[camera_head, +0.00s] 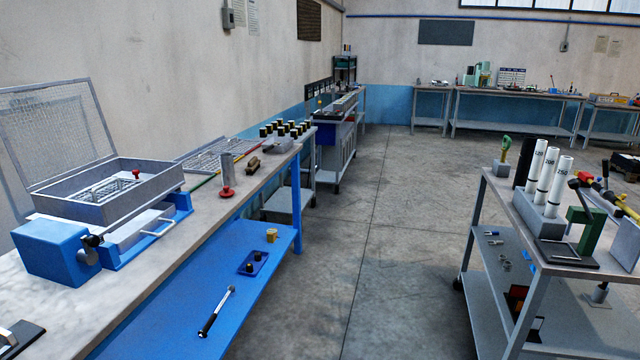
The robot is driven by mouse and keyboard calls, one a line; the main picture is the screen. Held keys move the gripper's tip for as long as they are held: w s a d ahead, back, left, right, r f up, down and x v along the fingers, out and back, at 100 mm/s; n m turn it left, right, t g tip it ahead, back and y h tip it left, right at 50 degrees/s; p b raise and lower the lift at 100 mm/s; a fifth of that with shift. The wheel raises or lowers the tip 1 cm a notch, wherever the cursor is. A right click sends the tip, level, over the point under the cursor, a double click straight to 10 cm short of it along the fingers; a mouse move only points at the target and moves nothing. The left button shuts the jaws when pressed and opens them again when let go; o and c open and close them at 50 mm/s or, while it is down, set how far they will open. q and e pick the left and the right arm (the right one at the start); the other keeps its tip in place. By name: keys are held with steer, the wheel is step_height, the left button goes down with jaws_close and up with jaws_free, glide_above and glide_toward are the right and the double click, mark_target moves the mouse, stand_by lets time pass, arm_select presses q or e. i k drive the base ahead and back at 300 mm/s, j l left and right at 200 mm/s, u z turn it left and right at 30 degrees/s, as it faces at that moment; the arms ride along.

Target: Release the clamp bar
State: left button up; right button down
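A blue machine (50,252) with a dark knob (92,241) on its side stands on the left bench. A grey open box (125,190) sits on its blue bed, with a wire rack (120,188) inside. A mesh frame (58,125) stands tilted up behind the box. A light grey bar or plate with a bent rod handle (155,229) lies along the front of the box; it may be the clamp bar, but I cannot tell whether it is clamped. Neither of my grippers is in view.
A blue lower shelf (250,300) holds a torque-wrench-like tool (216,311). A cart (500,220) stands at right. The floor (390,220) between is clear.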

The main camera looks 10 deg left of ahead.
mark_target(135, 172)
steer(key=i+u, duration=0.4)
steer(key=i+l+u, duration=0.25)
steer(key=i+u, duration=0.2)
steer(key=i+l+u, duration=0.4)
steer(key=i, duration=0.15)
steer(key=i+l+u, duration=0.1)
steer(key=i+u, duration=0.15)
steer(key=u, duration=0.15)
steer(key=i+l+u, duration=0.2)
steer(key=u, duration=0.2)
steer(key=i+l+u, duration=0.25)
steer(key=u, duration=0.15)
steer(key=i+l+u, duration=0.15)
steer(key=l+u, duration=0.3)
steer(key=i+l+u, duration=0.1)
steer(key=l+u, duration=0.15)
steer(key=u, duration=0.15)
